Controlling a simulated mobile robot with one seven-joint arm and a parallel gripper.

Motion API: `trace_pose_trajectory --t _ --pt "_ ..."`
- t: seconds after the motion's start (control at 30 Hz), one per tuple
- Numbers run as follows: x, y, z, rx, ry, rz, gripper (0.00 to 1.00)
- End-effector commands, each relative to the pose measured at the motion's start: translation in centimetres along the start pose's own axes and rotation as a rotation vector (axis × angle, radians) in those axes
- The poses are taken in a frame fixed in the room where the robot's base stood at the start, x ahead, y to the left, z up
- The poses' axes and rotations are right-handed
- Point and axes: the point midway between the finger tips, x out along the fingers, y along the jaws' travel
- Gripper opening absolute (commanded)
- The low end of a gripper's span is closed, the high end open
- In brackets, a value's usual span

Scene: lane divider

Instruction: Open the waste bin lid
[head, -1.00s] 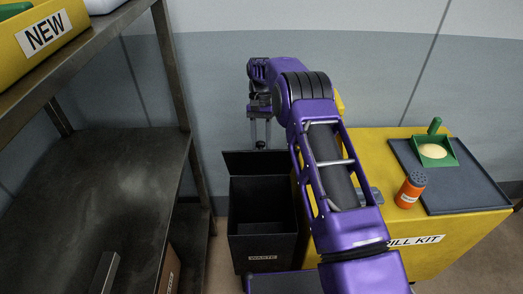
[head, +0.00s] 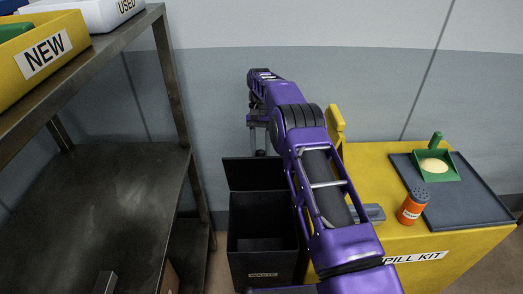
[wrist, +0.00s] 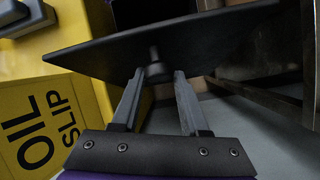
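The black waste bin (head: 262,245) stands on the floor between the shelf and the yellow spill kit. Its lid (head: 248,174) is raised at the back, and the dark inside shows. My gripper (head: 261,147) points down behind the raised lid, partly hidden by my arm. In the wrist view, the lid (wrist: 225,40) is a dark slab across the top. Its round knob (wrist: 157,71) sits at the tips of my gripper (wrist: 160,74). The fingers are apart, with small gaps showing beside the knob; contact is hard to judge.
The metal shelf (head: 100,200) stands close on the left, with yellow and white boxes above. The spill kit (head: 375,160) is close on the right, carrying an orange shaker (head: 412,207) and a dark tray (head: 465,205) with a green scoop (head: 434,166). A wall is behind.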

Motion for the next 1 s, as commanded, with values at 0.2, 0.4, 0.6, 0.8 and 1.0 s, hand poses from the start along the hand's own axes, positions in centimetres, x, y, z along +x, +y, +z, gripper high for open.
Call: trace_pose_trajectory --t 0.2,0.4,0.6,0.8,1.0 --pt "0.0 -0.3 0.2 -0.005 -0.002 -0.003 0.68" --pt "-0.1 -0.1 0.2 -0.003 -0.002 0.0 0.68" --pt "-2.3 0.1 1.0 -0.003 0.0 -0.001 0.68" --pt "-6.0 0.4 2.4 -0.004 0.0 -0.002 0.68" --pt "-8.6 0.7 3.4 -0.005 0.0 -0.002 0.68"
